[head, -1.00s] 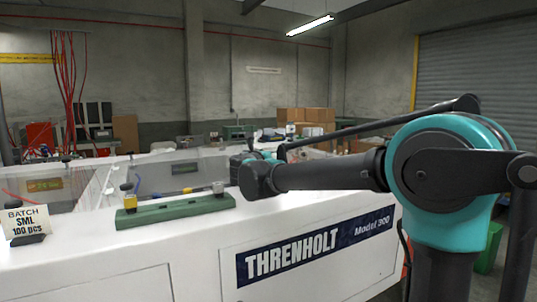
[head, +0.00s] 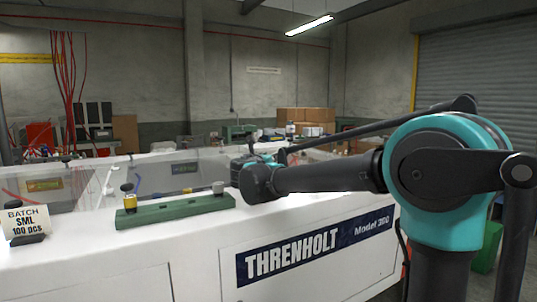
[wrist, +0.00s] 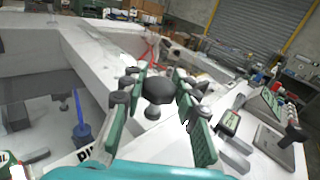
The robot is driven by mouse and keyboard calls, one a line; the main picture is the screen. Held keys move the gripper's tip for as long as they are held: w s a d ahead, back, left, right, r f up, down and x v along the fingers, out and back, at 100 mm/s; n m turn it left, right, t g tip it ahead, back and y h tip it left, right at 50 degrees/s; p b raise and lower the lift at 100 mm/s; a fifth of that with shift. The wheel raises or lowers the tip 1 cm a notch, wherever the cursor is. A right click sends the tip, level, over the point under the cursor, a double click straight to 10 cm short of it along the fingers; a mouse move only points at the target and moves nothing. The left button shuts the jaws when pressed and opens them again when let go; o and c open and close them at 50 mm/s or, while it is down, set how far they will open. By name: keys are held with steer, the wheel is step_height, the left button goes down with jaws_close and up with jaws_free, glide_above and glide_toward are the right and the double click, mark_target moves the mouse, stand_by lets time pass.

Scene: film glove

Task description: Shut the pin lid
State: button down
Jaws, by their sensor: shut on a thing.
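In the wrist view my gripper (wrist: 158,84) has its two teal-padded fingers closed around a dark round knob (wrist: 158,92). A small rounded grey piece shows just below the knob. The outline of the pin lid itself cannot be made out. In the head view my forearm reaches left over the white Threnholt machine (head: 335,228), and my gripper is mostly hidden behind the arm's dark end joint.
A green rail (head: 160,214) with a yellow-and-black piece (head: 129,200) and a grey knob (head: 218,187) sits on the machine's front ledge. A batch card (head: 25,220) stands at the left. Clear panels rise behind the ledge. A small screen (wrist: 228,122) lies right of my fingers.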

steer(key=shift+m+g, duration=0.4)
steer(key=f, duration=0.5)
steer(key=shift+w+d+f, duration=0.1)
steer(key=shift+d+f, duration=0.1)
steer(key=c, duration=1.1)
jaws_free()
steer(key=v, duration=1.2)
steer(key=shift+d, duration=0.1)
